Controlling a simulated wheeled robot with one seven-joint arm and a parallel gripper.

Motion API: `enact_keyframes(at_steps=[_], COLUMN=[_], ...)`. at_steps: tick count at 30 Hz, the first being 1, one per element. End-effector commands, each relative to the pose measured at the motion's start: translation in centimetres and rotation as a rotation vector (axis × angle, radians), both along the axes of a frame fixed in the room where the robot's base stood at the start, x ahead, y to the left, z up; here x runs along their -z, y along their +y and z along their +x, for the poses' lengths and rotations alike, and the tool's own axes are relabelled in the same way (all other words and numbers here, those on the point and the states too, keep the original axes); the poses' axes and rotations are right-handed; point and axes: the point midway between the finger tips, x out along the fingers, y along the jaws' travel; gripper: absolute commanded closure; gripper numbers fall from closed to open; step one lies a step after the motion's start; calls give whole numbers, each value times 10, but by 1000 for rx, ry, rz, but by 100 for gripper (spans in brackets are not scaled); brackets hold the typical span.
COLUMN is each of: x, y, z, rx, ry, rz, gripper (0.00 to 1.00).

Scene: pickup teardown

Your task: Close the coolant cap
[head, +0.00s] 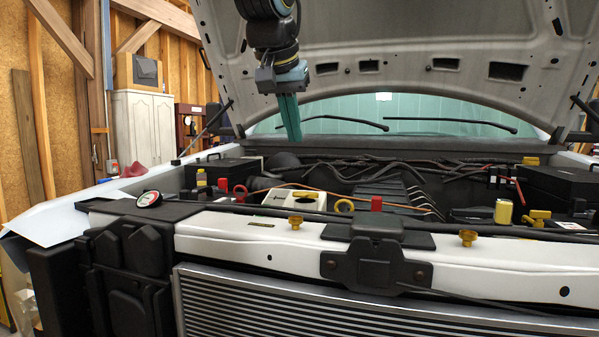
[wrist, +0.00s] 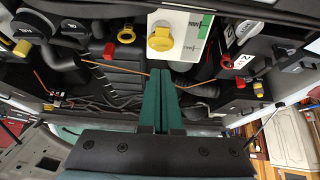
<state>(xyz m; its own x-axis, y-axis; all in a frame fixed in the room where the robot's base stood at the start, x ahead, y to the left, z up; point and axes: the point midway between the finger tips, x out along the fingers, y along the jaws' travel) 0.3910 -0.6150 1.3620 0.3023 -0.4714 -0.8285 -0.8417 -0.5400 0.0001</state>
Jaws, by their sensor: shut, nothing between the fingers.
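A white coolant tank (head: 270,197) stands in the engine bay just behind the front crossmember, left of centre in the head view. It also shows at the top of the wrist view (wrist: 196,20), with green markings. A yellow cap (wrist: 160,38) shows over the tank in the wrist view; I take it for the coolant cap. In the head view a yellowish top (head: 305,195) shows on the tank. I cannot tell whether the cap is seated or raised. My gripper (head: 294,138) is shut and empty, its teal fingers pointing down, well above the tank. The fingertips (wrist: 161,73) lie below the cap in the wrist view.
A yellow ring handle (head: 344,205) and a red cap (head: 376,203) stand right of the tank, a red ring (head: 240,192) left. An orange cable (head: 355,196) runs behind. The raised hood (head: 420,40) hangs above my arm. Air above the engine is clear.

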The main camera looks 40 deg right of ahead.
Motion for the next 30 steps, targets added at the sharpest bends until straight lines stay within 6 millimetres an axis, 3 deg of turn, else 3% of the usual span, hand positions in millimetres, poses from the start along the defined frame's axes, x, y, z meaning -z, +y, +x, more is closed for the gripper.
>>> enact_keyframes(at_steps=[12,18,30], x=[68,94,105], y=[-39,-33,-31], z=[25,21,20], rx=[0,0,0], ry=[0,1,-1], rz=[3,1,-2], gripper=[100,100,100])
